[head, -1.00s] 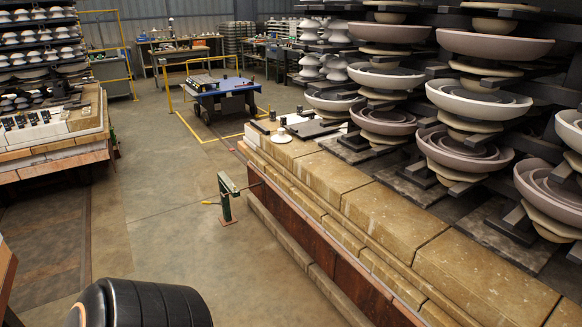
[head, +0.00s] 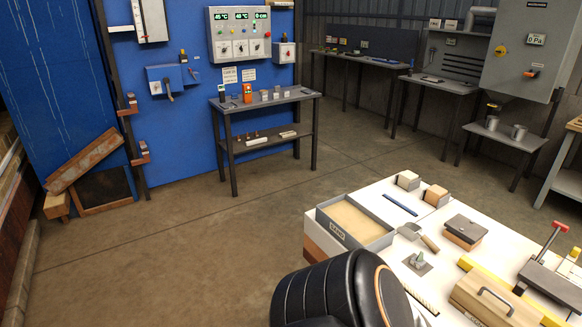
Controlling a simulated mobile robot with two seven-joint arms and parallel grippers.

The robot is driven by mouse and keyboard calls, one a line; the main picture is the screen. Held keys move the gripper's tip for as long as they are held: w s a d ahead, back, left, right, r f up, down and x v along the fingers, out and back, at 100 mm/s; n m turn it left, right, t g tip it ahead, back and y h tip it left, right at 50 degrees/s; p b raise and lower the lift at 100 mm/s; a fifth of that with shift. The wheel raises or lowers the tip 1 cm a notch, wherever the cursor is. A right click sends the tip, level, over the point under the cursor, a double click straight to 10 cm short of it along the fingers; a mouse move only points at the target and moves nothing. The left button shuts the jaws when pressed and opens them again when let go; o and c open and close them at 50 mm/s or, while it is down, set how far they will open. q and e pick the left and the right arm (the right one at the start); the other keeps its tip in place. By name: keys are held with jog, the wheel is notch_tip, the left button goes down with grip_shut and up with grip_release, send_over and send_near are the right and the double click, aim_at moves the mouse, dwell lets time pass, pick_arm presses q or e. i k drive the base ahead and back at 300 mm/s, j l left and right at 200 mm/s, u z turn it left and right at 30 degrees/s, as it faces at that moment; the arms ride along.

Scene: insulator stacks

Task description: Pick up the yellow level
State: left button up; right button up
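A long yellow bar that looks like the yellow level (head: 478,269) lies on the white-topped table at the lower right. It runs diagonally toward the bottom right corner. A wooden block with a dark handle (head: 490,302) lies in front of it and a dark plate with a red-handled lever (head: 550,270) lies behind it, so parts of the bar are hidden. Neither of my grippers shows in view. A black rounded part, seemingly of my own arm, covers the bottom centre and the table's near left corner.
The white-topped table (head: 385,188) also carries a sand tray (head: 350,222), a trowel (head: 428,240), small blocks and a dark-lidded box (head: 464,232). A dark shelf table (head: 265,103) stands before a blue control wall. The floor (head: 170,255) at left is clear.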

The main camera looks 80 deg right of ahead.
aim_at(550, 319)
jog(key=z, duration=1.55)
